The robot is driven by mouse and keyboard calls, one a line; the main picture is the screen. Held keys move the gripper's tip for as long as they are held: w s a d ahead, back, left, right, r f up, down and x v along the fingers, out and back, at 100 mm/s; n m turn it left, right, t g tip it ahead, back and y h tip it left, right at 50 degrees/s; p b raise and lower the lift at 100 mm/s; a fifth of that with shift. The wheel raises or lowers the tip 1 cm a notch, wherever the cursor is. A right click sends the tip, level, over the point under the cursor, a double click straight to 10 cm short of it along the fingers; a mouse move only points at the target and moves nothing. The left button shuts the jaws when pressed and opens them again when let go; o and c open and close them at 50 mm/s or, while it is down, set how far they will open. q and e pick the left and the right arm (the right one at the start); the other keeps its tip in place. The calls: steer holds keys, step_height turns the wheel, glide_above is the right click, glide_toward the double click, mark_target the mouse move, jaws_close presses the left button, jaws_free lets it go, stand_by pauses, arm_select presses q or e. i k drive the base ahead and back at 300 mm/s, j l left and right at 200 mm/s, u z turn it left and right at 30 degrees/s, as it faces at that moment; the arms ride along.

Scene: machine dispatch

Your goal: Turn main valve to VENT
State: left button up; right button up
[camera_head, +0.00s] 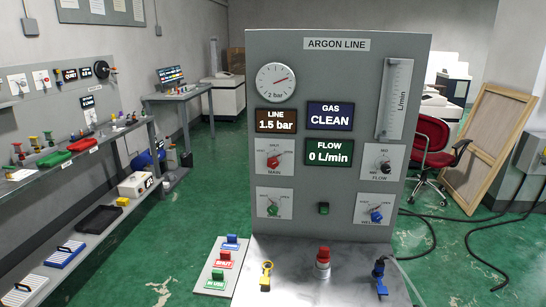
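The argon line panel (340,75) stands upright in the middle of the head view. The main valve (273,160) is a red knob on a white plate at the panel's middle left, with "MAIN" under it. Small position words surround it, too small to read surely, so I cannot tell which one the knob points at. The gauge (276,82) has a red needle. The displays read LINE 1.5 bar (276,120), GAS CLEAN (330,116) and FLOW 0 L/min (330,152). Neither gripper shows in this view, and nothing touches the knob.
Other knobs are a black flow knob (385,168), a green knob (272,210) and a blue knob (376,216). A metal shelf (318,275) in front carries yellow, red and blue fittings. A tag board (211,285) lies left of it. The space before the panel face looks clear.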

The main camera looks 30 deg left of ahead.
mark_target(272, 163)
steer(key=u, duration=1.05)
